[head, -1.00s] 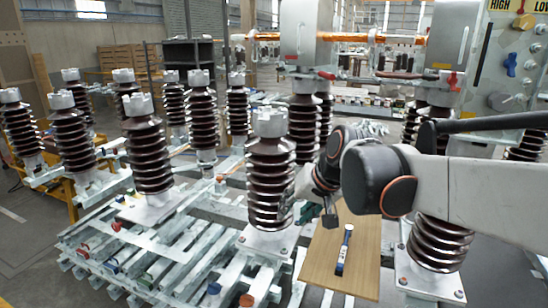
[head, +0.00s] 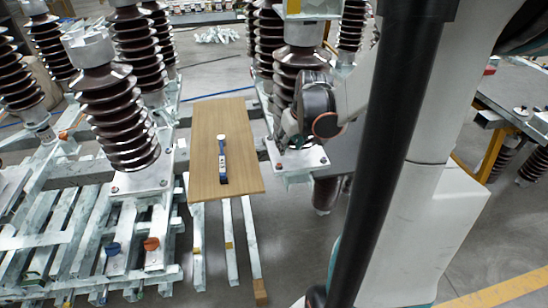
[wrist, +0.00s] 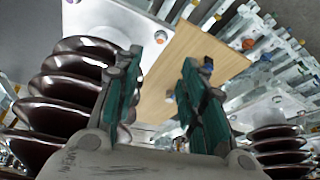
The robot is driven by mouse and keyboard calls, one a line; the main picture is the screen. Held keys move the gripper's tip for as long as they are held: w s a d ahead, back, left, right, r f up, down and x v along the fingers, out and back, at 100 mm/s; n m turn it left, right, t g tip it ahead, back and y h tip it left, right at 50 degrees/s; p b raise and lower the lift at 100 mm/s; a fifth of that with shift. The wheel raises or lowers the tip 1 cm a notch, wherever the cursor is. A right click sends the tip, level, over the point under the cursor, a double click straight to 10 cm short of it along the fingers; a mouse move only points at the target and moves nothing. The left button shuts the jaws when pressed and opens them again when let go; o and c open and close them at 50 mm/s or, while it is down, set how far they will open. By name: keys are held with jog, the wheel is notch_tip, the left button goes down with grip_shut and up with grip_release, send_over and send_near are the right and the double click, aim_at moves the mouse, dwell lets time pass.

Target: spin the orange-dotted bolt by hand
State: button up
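My gripper (wrist: 162,75) is open and empty in the wrist view, with its two green-padded fingers well apart. In the head view my gripper (head: 288,140) is low beside a brown ribbed insulator (head: 300,78), above its pale base plate (head: 298,160). Small bolts with reddish-orange marks show at this plate's front left corner (head: 279,167) and right corner (head: 323,160). I cannot tell which one is the orange-dotted bolt. In the wrist view the plate (wrist: 112,22) is at upper left, apart from the fingertips. Part of the plate is hidden behind my gripper.
A wooden board (head: 205,120) lies left of the plate, with a blue-and-white tool (head: 222,160) on it. More insulators (head: 110,110) stand at left on slatted metal frames. An orange cap (head: 151,243) and a blue cap (head: 113,248) sit on the left frame. Grey floor is open at front right.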

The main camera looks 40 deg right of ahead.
aim_at(279, 165)
jog(key=b+x, duration=0.5)
jog(key=x, duration=0.8)
jog(key=shift+w+f, duration=0.15)
jog(key=shift+f, duration=0.05)
jog(key=shift+c, duration=0.6)
grip_shut()
